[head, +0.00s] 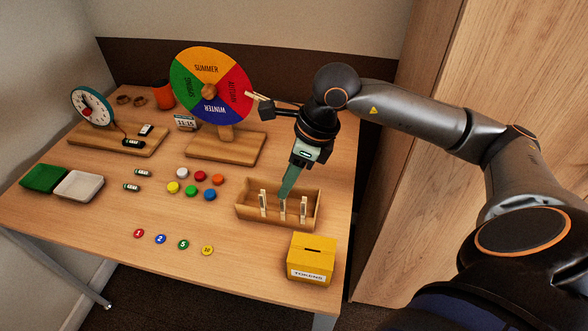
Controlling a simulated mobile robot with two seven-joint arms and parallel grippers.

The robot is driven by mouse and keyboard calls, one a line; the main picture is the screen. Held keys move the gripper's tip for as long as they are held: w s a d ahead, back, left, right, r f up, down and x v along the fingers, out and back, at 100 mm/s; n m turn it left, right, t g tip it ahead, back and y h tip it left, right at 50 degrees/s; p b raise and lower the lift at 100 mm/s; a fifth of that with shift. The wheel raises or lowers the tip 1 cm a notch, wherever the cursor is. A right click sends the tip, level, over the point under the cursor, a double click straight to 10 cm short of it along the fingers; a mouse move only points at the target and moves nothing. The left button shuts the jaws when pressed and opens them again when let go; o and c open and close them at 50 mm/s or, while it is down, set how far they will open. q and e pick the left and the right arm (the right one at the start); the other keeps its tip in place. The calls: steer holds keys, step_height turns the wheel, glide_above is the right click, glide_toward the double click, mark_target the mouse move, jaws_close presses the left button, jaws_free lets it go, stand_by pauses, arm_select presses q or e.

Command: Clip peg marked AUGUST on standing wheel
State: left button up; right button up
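The standing wheel (209,90) stands upright on a wooden base, with orange SUMMER, red AUTUMN, blue WINTER and green SPRING quarters. One peg (257,97) sticks out from its right rim, beside the red quarter. A wooden tray (246,217) at the right of the table holds several upright pegs: a left one (263,203), a middle one (283,211) and a right one (304,206). Their markings are too small to read. My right gripper (285,197) points down into the tray, its tips at the middle peg; its finger gap is hidden. My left gripper is out of view.
A yellow TOKENS box (311,261) stands in front of the tray. Coloured discs (191,191) and numbered tokens (160,239) lie left of it. A toy clock (91,105), an orange cup (164,94) and green (44,178) and white (79,186) trays are further left.

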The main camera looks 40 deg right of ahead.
steer(key=shift+h, duration=0.4)
steer(key=f+b, duration=0.1)
steer(key=w+f+b, duration=0.1)
steer(key=f, duration=0.1)
steer(key=f+b, duration=0.1)
steer(key=f, duration=0.1)
steer(key=shift+w+d+f+b, duration=0.15)
steer(key=shift+w+d+b, duration=0.15)
steer(key=shift+d+b, duration=0.1)
steer(key=shift+w+f+b, duration=0.1)
steer(key=shift+f+b, duration=0.2)
steer(key=shift+w+a+f, duration=0.1)
steer(key=shift+a+f, duration=0.05)
steer(key=shift+f, duration=0.15)
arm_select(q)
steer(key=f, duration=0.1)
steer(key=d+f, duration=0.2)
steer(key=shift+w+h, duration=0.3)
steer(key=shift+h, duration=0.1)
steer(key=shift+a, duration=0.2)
